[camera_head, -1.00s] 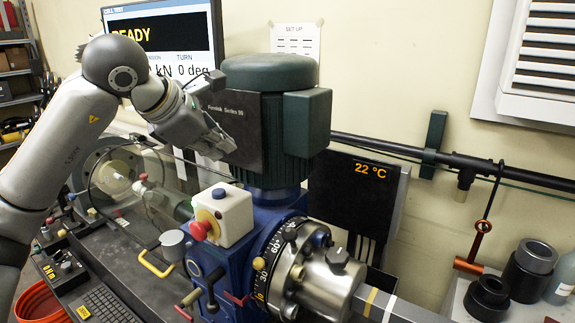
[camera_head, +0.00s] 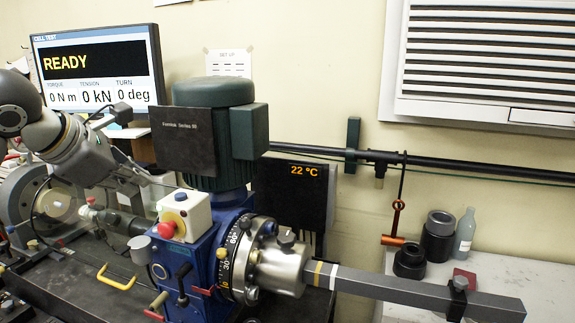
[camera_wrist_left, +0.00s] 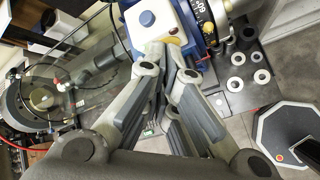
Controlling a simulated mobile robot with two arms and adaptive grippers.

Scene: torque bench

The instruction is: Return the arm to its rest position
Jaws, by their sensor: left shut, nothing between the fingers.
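My left arm comes in from the left edge in the head view. The control box (camera_wrist_left: 152,20) shows just beyond the fingertips there; I cannot tell the exact gap. My right gripper is in neither view.
The blue torque machine (camera_head: 192,257) stands mid-bench, and a long grey bar (camera_head: 400,290) juts right from its chuck. A monitor (camera_head: 97,65) reading READY stands behind my left arm. Black sockets (camera_head: 437,240) and a bottle (camera_head: 464,232) stand on the right-hand table.

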